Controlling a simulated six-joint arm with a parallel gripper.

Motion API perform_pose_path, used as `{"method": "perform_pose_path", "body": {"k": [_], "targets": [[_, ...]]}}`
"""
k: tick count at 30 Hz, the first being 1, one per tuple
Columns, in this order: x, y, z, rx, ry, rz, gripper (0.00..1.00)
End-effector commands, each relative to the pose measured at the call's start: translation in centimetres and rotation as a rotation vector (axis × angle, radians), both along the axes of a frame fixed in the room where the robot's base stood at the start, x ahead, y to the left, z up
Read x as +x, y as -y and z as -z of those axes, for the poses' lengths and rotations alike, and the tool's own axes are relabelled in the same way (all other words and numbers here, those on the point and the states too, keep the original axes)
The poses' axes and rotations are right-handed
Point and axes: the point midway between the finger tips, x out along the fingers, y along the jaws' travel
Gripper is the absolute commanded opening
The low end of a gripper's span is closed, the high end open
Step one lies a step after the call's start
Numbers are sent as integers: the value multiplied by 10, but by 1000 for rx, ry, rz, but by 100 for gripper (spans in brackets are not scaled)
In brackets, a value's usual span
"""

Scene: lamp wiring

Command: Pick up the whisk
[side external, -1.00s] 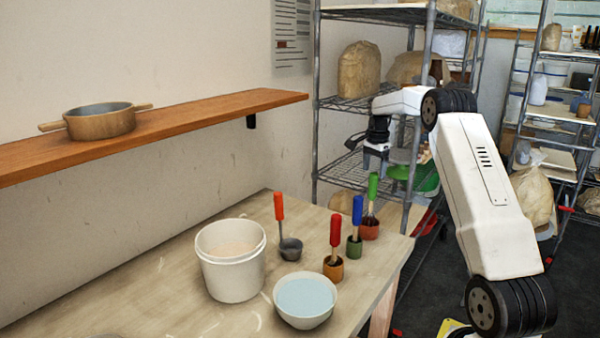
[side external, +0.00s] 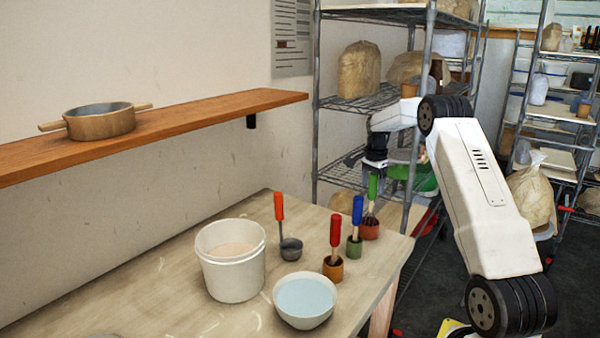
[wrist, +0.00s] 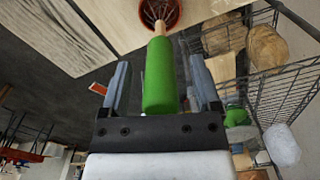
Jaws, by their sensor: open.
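The whisk (side external: 373,187) has a green handle and stands upright in a small reddish-brown pot (side external: 369,230) at the table's far right. Its wires sit inside the pot. In the wrist view the whisk's green handle (wrist: 160,85) lies between the two fingers of my gripper (wrist: 161,66), with a gap visible on each side. My gripper (side external: 374,171) is open, pointing down at the top of the handle. The fingertips are hard to make out in the side view.
A blue-handled tool (side external: 356,212) and a red-handled tool (side external: 335,231) stand in pots nearby. An orange-handled ladle (side external: 280,206), a white bucket (side external: 232,272) and a bowl of pale blue liquid (side external: 304,300) are further left. A wire rack (side external: 350,102) stands behind.

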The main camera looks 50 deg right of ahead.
Motion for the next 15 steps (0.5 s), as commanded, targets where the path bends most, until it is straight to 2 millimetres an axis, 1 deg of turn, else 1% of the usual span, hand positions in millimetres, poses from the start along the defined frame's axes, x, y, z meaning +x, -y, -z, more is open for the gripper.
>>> {"method": "perform_pose_path", "body": {"k": [5,6,8,9,11,12,13,15], "targets": [[0,0,0,0,0,0,80],[0,0,0,0,0,0,68],[0,0,0,0,0,0,49],[0,0,0,0,0,0,36],[0,0,0,0,0,0,17],[0,0,-1,0,0,0,4],[0,0,-1,0,0,0,0],[0,0,-1,0,0,0,0]]}}
